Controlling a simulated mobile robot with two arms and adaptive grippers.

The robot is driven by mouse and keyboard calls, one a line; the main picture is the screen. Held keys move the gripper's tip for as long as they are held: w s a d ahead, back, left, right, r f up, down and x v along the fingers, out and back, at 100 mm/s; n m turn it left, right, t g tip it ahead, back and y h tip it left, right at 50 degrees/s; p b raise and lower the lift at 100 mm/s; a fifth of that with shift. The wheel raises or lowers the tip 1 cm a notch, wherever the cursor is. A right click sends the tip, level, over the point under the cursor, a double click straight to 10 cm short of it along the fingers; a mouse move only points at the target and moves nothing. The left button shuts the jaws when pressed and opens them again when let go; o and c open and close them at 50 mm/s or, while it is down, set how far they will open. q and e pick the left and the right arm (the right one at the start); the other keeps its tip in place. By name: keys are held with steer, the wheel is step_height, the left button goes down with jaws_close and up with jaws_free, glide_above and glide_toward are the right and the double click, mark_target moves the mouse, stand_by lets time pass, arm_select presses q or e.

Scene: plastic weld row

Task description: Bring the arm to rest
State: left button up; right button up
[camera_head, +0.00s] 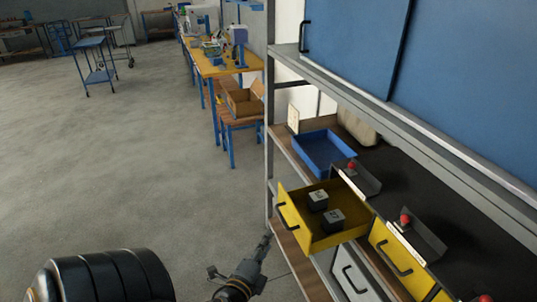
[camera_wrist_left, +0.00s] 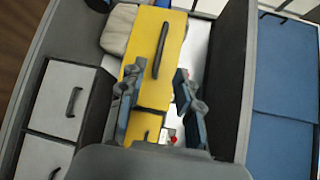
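My left gripper (camera_head: 264,244) is low in the head view, left of the open yellow drawer (camera_head: 289,216) and apart from its front. In the left wrist view the two fingers of my left gripper (camera_wrist_left: 155,88) are spread apart with nothing held between them. The yellow drawer front (camera_wrist_left: 172,43) with its dark handle shows beyond the fingers. My black arm link fills the lower left of the head view. My right gripper is not in view.
The open drawer holds two dark blocks (camera_head: 318,200). A blue tray (camera_head: 322,150) is behind it on the grey-framed shelf (camera_head: 268,120). A shut yellow drawer (camera_head: 396,260) and a white drawer (camera_head: 350,275) are beside it. Open floor (camera_head: 150,170) lies to the left.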

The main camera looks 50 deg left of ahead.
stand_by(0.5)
arm_select(q)
steer(key=s+d+f+n+g+h+b, duration=0.1)
steer(key=s+d+f+n+g+h, duration=0.2)
steer(key=f, duration=0.9)
steer(key=s+d+f+n+g+h, duration=0.1)
steer(key=s+d+f+n+g, duration=0.15)
steer(key=d+f, duration=0.65)
steer(key=s+d+f+n+g+h+b, duration=0.1)
steer(key=s+f+n+g, duration=0.15)
steer(key=f, duration=1.15)
steer(key=s+f+n+g, duration=0.2)
steer(key=s+f, duration=0.5)
steer(key=s, duration=0.4)
steer(key=s+f+n+g+h+b, duration=0.1)
steer(key=s+f+g, duration=0.3)
steer(key=s+f, duration=0.4)
steer(key=s+d+n, duration=0.1)
steer(key=s, duration=0.3)
steer(key=shift+n, duration=0.4)
